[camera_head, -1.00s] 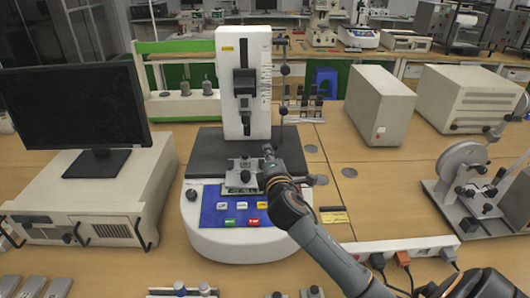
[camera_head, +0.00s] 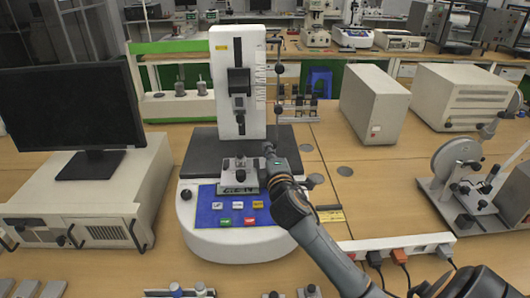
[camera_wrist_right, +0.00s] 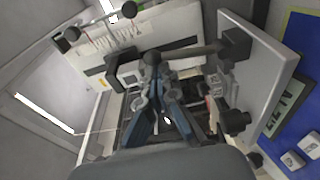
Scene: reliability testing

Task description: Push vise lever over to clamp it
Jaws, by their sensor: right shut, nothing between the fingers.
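The vise (camera_head: 238,171) is a small silver-grey block with dark knobs on the tester's front, just behind the blue panel. My right gripper (camera_head: 268,150) is just right of the vise, partly hidden by its own wrist. In the right wrist view its fingers (camera_wrist_right: 166,108) are together and empty. A dark lever-like bar (camera_wrist_right: 200,53) with a ball knob at its left end crosses just beyond the fingertips, joined to a dark block on the pale vise plate (camera_wrist_right: 270,75). I cannot tell whether the fingers touch it. My left gripper is out of view.
The white tester column (camera_head: 238,85) rises behind the vise, with a thin dark rod at its right. The blue control panel (camera_head: 237,206) lies in front. A monitor (camera_head: 70,108) stands left; a grey box (camera_head: 374,103) and a reel stand (camera_head: 455,175) stand right.

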